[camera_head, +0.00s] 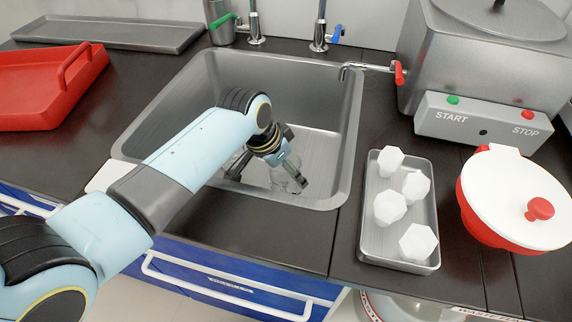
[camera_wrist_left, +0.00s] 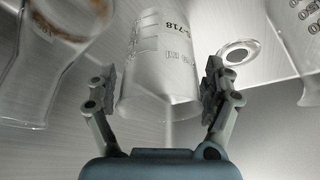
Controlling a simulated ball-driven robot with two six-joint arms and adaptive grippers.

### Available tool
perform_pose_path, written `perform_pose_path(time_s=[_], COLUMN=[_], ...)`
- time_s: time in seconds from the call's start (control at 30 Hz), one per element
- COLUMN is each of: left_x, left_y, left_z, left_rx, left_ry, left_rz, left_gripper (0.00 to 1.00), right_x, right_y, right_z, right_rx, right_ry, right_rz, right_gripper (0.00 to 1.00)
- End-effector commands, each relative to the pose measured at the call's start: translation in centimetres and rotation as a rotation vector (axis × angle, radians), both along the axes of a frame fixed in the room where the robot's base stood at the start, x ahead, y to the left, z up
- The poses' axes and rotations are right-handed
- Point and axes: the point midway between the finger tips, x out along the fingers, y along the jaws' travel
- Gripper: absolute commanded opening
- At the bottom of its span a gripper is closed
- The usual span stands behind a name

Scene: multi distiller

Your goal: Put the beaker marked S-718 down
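The beaker marked S-718 (camera_wrist_left: 160,62) is clear glass with printed marks; "-718" shows in the left wrist view. My left gripper (camera_wrist_left: 160,88) has one finger pad close against each side of it near its rim, and looks shut on it. In the head view, my left gripper (camera_head: 270,175) reaches down into the sink (camera_head: 210,85), with clear glass (camera_head: 286,178) by its fingers. Whether the beaker touches the sink floor cannot be told. My right gripper is not in view.
A tray of white pieces (camera_head: 372,238), a red-white pot (camera_head: 515,195) and a red tray (camera_head: 40,90) flank the sink.

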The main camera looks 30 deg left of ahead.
Motion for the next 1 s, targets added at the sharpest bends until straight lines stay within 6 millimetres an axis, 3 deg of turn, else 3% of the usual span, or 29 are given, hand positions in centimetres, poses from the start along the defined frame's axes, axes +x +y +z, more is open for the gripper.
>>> perform_pose_path(time_s=[0.37, 0.47, 0.8, 1.0], left_x=[0.0, -0.5, -3.1, -4.0], left_y=[0.0, 0.2, 1.3, 1.7], left_z=[0.5, 1.7, 8.7, 10.9], left_rx=[0.0, 0.0, 0.001, 0.001], left_ry=[-0.001, -0.001, -0.003, -0.001], left_rz=[0.0, 0.0, 0.0, -0.001], left_gripper=[0.93, 0.93, 0.93, 0.93], right_x=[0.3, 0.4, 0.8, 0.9], right_y=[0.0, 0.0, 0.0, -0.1], right_z=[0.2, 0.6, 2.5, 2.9], right_rx=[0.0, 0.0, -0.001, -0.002], right_ry=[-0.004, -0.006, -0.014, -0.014], right_rz=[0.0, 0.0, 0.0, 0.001], right_gripper=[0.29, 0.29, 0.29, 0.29])
